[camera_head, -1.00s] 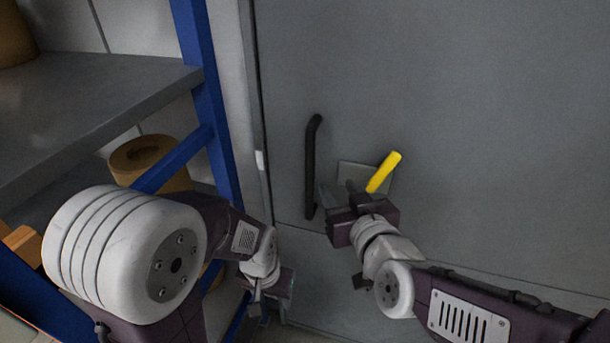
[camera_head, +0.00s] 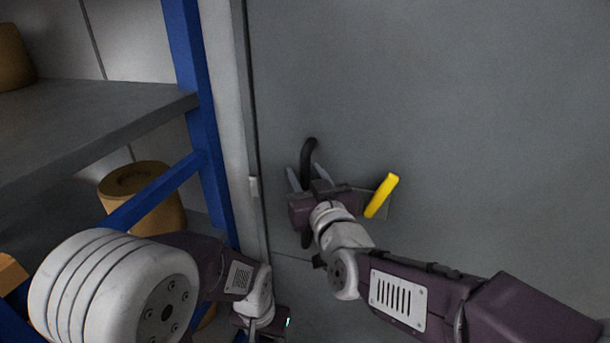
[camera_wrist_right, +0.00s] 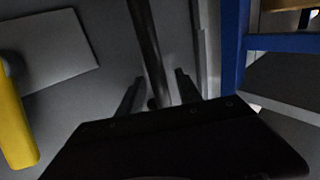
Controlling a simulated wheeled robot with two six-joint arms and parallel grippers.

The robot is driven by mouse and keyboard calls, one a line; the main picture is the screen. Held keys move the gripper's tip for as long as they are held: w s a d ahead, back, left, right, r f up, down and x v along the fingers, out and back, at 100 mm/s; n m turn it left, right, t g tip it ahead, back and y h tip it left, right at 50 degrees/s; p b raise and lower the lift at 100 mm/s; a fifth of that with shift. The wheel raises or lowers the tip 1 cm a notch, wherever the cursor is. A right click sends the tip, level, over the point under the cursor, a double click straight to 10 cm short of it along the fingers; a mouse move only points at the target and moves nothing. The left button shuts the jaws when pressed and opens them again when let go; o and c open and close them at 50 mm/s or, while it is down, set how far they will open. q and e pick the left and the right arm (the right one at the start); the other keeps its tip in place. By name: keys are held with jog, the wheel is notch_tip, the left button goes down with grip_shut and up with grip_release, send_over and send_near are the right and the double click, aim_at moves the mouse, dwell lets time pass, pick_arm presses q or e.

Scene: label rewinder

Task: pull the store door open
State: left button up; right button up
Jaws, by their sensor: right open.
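The grey store door (camera_head: 480,120) fills the middle and right of the head view and looks closed. Its black vertical bar handle (camera_head: 308,155) stands near the door's left edge, its middle partly hidden by my right gripper. My right gripper (camera_head: 306,180) is open at the handle, with one finger on each side of the bar. In the right wrist view the handle (camera_wrist_right: 150,50) runs between the two open fingers (camera_wrist_right: 158,92). A yellow lever (camera_head: 381,196) on a plate is to the right of the handle. My left gripper (camera_head: 262,325) is low, near the bottom edge, its fingers unclear.
A blue-framed rack (camera_head: 205,110) with a grey shelf (camera_head: 80,120) stands left of the door. Brown rolls, one on the lower level (camera_head: 145,195), sit on it. The pale door frame (camera_head: 225,90) runs between rack and door. The door's upper right is clear.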

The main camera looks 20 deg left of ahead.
grip_shut()
dwell(1.4)
